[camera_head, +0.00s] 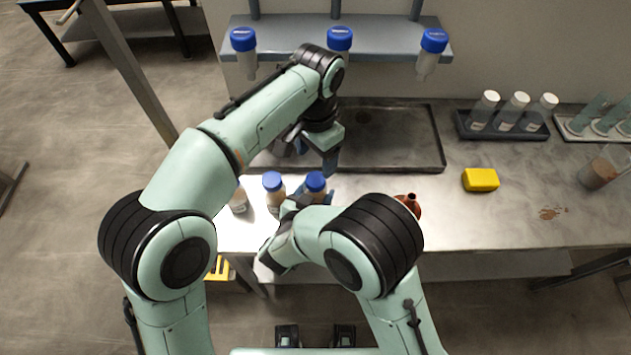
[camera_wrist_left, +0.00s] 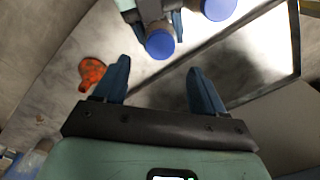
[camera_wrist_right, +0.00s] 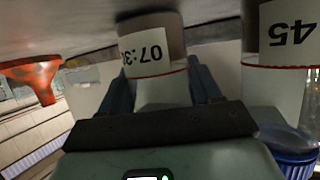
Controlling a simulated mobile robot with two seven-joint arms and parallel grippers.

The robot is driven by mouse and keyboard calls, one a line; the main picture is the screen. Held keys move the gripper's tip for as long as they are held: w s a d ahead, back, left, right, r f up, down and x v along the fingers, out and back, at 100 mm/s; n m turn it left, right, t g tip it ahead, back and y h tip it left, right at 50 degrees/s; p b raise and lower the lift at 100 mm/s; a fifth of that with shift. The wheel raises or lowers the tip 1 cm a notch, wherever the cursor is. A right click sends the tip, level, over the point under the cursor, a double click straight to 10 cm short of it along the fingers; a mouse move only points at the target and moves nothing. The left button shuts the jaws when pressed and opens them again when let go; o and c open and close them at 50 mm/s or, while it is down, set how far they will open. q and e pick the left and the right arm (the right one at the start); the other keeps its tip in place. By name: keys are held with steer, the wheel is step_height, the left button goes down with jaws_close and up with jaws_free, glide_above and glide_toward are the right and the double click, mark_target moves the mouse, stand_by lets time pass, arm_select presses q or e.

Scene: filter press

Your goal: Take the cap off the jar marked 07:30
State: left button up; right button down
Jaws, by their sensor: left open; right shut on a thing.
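The jar marked 07:30 (camera_wrist_right: 153,62) stands between my right gripper's fingers in the right wrist view. In the head view it is a brown-filled jar with a blue cap (camera_head: 316,181), the rightmost of the bench jars. My right gripper (camera_head: 312,200) is shut on its body. The cap is on the jar and also shows in the left wrist view (camera_wrist_left: 160,43). My left gripper (camera_wrist_left: 162,88) is open and empty, above and behind the jar, apart from the cap. In the head view its arm partly hides it.
Another blue-capped jar (camera_head: 273,182) stands close left of the held one, with a third partly hidden beyond it. An orange funnel-like vessel (camera_wrist_left: 92,72) is to the right. A dark tray (camera_head: 400,135) lies behind; a yellow sponge (camera_head: 480,180) sits on the bench.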

mark_target(316, 179)
arm_select(q)
steer(key=m, duration=0.3)
steer(key=shift+s+d+f, duration=0.1)
steer(key=shift+d+f, duration=0.05)
steer(key=shift+f, duration=0.2)
steer(key=m, duration=0.3)
steer(key=f+m, duration=0.1)
steer(key=m, duration=0.1)
steer(key=shift+s+d+g+y, duration=0.15)
steer(key=shift+d+g+y, duration=0.1)
steer(key=shift+g+y, duration=0.05)
steer(key=m, duration=0.5)
steer(key=shift+s+d+f, duration=0.1)
steer(key=shift+d+f, duration=0.05)
steer(key=shift+f, duration=0.05)
steer(key=m, duration=1.4)
steer(key=shift+r+m, duration=0.3)
steer(key=shift+m, duration=0.1)
steer(key=m, duration=0.3)
steer(key=shift+w+a+r+m, duration=0.25)
steer(key=shift+a+r+m, duration=0.1)
steer(key=shift+r+m, duration=0.05)
steer(key=m, duration=0.3)
steer(key=shift+w+a+r, duration=0.15)
steer(key=shift+a+r, duration=0.1)
steer(key=shift+r, duration=0.1)
steer(key=shift+f+m, duration=0.4)
steer(key=shift+f, duration=0.05)
step_height(316, 179, down, 7)
